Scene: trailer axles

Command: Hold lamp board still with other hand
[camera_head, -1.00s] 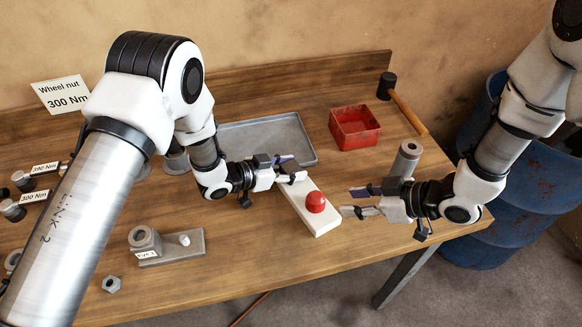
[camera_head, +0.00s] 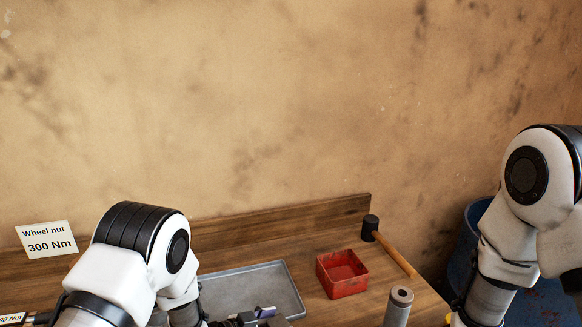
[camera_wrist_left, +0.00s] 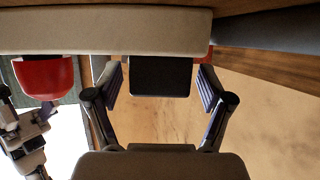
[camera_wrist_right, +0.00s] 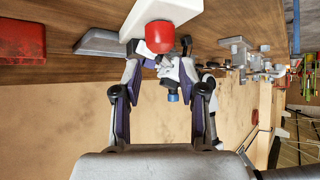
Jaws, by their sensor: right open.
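The lamp board is a pale block with a red dome lamp. It is below the head view. In the left wrist view the board (camera_wrist_left: 110,32) crosses the top, its red lamp (camera_wrist_left: 44,76) at left. My left gripper (camera_wrist_left: 160,78) has its fingers apart beside the board, a black block (camera_wrist_left: 160,76) showing between them. Contact cannot be told. In the right wrist view the board (camera_wrist_right: 172,10) and lamp (camera_wrist_right: 160,37) lie ahead of my right gripper (camera_wrist_right: 168,82), which is open and empty. My left gripper also shows beyond the lamp there.
In the head view a grey tray (camera_head: 285,270), a red bin (camera_head: 342,283), a mallet (camera_head: 388,245) and a grey cylinder (camera_head: 398,306) stand on the wooden bench. A blue barrel (camera_head: 468,240) is at right. A "Wheel nut 300 Nm" sign (camera_head: 47,241) is at left.

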